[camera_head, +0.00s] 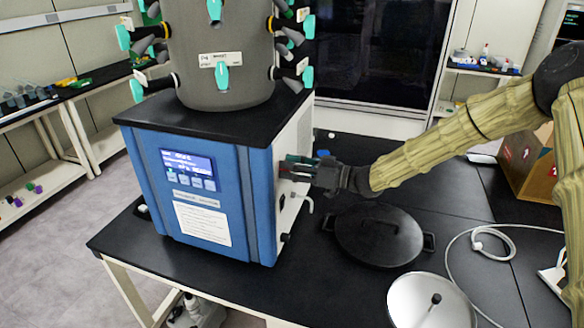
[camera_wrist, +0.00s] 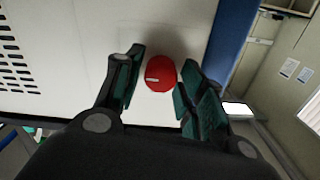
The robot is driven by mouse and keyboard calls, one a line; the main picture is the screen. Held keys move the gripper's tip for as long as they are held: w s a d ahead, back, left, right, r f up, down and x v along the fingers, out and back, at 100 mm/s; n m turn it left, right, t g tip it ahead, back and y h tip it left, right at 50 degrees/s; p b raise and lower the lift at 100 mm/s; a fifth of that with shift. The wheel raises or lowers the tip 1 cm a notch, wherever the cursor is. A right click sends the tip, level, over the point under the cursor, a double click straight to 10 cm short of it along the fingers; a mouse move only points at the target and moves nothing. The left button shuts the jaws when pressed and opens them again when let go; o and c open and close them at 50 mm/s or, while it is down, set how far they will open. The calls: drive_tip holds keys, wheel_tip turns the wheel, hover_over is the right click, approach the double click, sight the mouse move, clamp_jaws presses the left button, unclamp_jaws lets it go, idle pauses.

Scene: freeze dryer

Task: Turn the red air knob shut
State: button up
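The red air knob (camera_wrist: 160,73) is on the white side panel (camera_wrist: 75,50) of the freeze dryer. It is round with a small white mark on its left part. In the wrist view it sits between the two teal-padded fingers of my gripper (camera_wrist: 158,84), with a gap on the left and a very small gap or contact on the right. In the head view my gripper (camera_head: 298,168) reaches the right side of the blue freeze dryer (camera_head: 215,190); the knob is mostly hidden there behind the fingers. My gripper is open around the knob.
A black round lidded pan (camera_head: 378,235) and a silver lid (camera_head: 430,302) lie on the black table (camera_head: 340,290) below my arm. A white hose (camera_head: 478,245) curls at the right.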

drive_tip(key=c, duration=0.5)
drive_tip(key=shift+f+n+b, duration=0.2)
drive_tip(key=shift+n+b, duration=0.2)
drive_tip(key=shift+b, duration=0.55)
drive_tip(key=shift+s+n+b, duration=0.15)
drive_tip(key=shift+n+b, duration=8.35)
drive_tip(key=shift+b, duration=4.6)
drive_tip(key=o, duration=1)
